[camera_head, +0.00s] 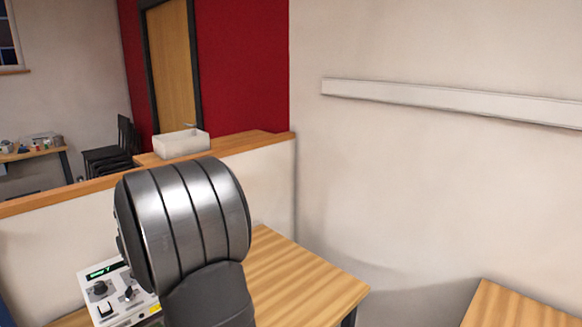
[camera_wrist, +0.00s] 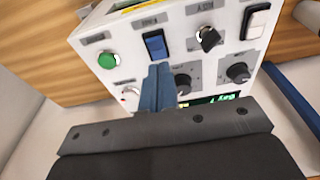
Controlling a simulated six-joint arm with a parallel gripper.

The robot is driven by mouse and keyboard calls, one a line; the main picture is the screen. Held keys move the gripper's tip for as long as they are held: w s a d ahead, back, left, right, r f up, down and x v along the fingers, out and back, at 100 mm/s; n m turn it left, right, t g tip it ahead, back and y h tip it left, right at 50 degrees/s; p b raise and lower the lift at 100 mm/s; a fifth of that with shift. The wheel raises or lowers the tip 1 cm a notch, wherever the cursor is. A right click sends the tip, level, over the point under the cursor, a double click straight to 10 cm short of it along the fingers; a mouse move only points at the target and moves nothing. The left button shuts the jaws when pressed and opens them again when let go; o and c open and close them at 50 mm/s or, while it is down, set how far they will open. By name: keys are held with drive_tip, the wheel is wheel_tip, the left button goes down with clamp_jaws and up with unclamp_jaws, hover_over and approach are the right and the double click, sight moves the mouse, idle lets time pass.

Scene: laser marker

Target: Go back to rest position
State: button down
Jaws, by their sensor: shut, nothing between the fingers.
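My gripper (camera_wrist: 160,70) shows in the wrist view with its blue fingers shut together and nothing between them. The fingertips are over the face of the white control box (camera_wrist: 90,45), just below a blue rocker switch (camera_wrist: 155,44); whether they touch it I cannot tell. A green button (camera_wrist: 107,61) is left of the fingers. In the head view the same box (camera_head: 97,284) stands on the wooden table, partly hidden by my arm, with a lit green display (camera_head: 104,270). My gripper is hidden in that view.
The box also carries black knobs (camera_wrist: 237,73) and a white rocker switch (camera_wrist: 257,22). The wooden table (camera_head: 300,275) is bare to the right of my arm. A low partition (camera_head: 268,182) and a wall stand behind. A white bin (camera_head: 181,144) is beyond the partition.

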wheel_tip(320, 180, down, 2)
drive_tip(key=shift+f, duration=0.1)
wheel_tip(320, 180, up, 13)
drive_tip(key=s+d+m, duration=0.1)
drive_tip(key=m, duration=0.7)
drive_tip(key=shift+m, duration=0.4)
drive_tip(key=shift+d+f, duration=0.1)
